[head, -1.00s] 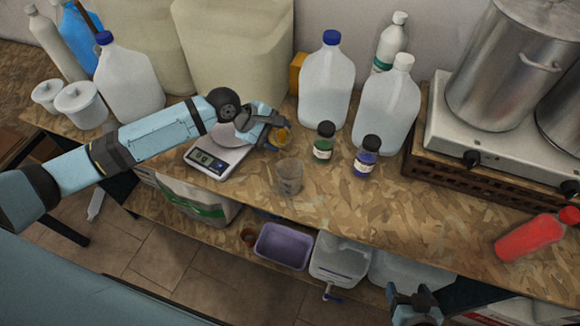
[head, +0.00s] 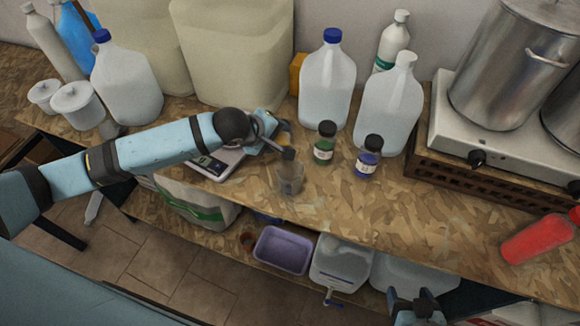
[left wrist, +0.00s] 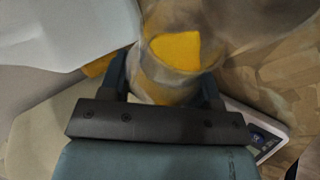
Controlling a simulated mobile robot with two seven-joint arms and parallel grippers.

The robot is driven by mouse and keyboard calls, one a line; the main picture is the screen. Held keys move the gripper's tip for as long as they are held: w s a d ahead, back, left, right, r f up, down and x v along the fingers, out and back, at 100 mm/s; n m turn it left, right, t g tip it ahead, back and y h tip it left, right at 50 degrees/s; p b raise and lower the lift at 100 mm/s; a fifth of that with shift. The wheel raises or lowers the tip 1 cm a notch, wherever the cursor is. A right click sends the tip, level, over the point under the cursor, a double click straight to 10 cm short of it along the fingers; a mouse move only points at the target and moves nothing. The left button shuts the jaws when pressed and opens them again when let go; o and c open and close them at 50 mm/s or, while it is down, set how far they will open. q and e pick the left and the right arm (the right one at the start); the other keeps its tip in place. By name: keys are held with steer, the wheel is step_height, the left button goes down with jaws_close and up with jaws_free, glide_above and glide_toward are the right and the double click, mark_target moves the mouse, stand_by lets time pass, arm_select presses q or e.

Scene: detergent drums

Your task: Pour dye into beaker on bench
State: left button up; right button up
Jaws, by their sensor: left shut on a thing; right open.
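My left gripper (head: 286,150) is shut on a small clear cup of yellow-orange dye (left wrist: 175,50), which shows between its fingers in the left wrist view. In the head view the gripper and wrist mostly hide this cup. The clear beaker (head: 290,180) stands on the wooden bench (head: 400,215), just below and in front of the left gripper. The gripper is turned over toward the beaker, with a dark finger close above its rim. I cannot tell whether dye is flowing. My right gripper (head: 415,303) is open and empty, low at the bench's front edge.
A scale (head: 212,165) sits left of the beaker, partly under my left arm. A green-labelled bottle (head: 324,143) and a blue-labelled bottle (head: 368,156) stand close right. Large jugs (head: 327,85) stand behind. A red bottle (head: 540,238) lies at right; the bench front centre-right is clear.

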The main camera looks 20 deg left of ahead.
arm_select(q)
steer(key=shift+s+d+r+m+t+y+p, duration=0.2)
steer(key=shift+d+r+m+t+y+p, duration=0.1)
steer(key=shift+r+t+y+p, duration=0.15)
steer(key=shift+w+a, duration=0.25)
steer(key=shift+a, duration=0.05)
stand_by(0.7)
steer(key=shift+s+r+m+t+y, duration=0.1)
steer(key=shift+r+m+t+y, duration=0.25)
steer(key=shift+t, duration=0.2)
stand_by(1.7)
steer(key=shift+a, duration=0.1)
steer(key=shift+w+a+f+n+g+h+b, duration=0.1)
steer(key=shift+w+f+n+g+h+b, duration=0.1)
steer(key=shift+f+n+g+h+b, duration=0.2)
steer(key=shift+w+a+f+n+g+h+b, duration=0.15)
steer(key=shift+f+g+h+b, duration=0.15)
steer(key=shift+f+g, duration=0.2)
steer(key=shift+w+a+f+g+h+b, duration=0.1)
steer(key=shift+w+f+g+h+b, duration=0.1)
steer(key=shift+g+h+b, duration=0.1)
steer(key=shift+s+n+p, duration=0.1)
steer(key=shift+n+p, duration=0.3)
steer(key=shift+p, duration=0.4)
steer(key=shift+f+g+h, duration=0.25)
steer(key=shift+g+h, duration=0.05)
steer(key=shift+g, duration=0.2)
steer(key=shift+f, duration=0.1)
